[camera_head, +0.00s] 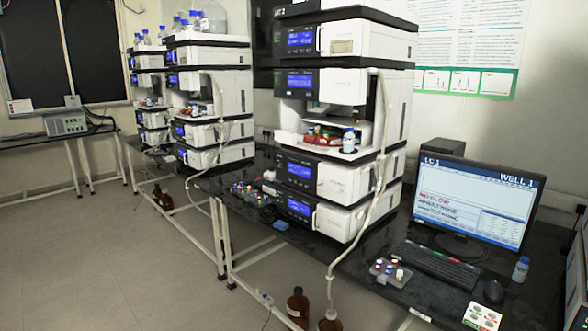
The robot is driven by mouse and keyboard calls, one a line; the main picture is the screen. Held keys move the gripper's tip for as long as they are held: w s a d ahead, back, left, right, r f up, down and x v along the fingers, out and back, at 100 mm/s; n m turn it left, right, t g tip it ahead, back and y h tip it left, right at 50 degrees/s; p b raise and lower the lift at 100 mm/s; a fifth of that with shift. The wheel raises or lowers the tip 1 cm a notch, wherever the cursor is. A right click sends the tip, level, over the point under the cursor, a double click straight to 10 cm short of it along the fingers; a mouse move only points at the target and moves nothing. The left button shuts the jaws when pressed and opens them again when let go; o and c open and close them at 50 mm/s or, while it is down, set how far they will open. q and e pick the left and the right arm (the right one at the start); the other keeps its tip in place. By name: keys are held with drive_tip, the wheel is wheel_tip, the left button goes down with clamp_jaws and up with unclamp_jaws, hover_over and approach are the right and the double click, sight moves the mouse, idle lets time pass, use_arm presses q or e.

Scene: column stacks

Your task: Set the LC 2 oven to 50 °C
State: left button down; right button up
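Three column stacks stand along the benches. The nearest stack (345,185) is right of the middle, the middle stack (212,95) is behind it to the left, and the far stack (153,118) is partly hidden behind that. Each has white and black modules with small blue lit displays. The monitor (478,205) at the right reads "LC 1" and "WELL 1", with red text. Neither of my grippers shows.
The dark bench (300,240) holds a keyboard (435,263), a mouse (493,291), a vial rack (390,272) and a blue-capped bottle (521,268). Brown bottles (298,305) stand on the floor by the bench. The floor (90,260) at left is clear.

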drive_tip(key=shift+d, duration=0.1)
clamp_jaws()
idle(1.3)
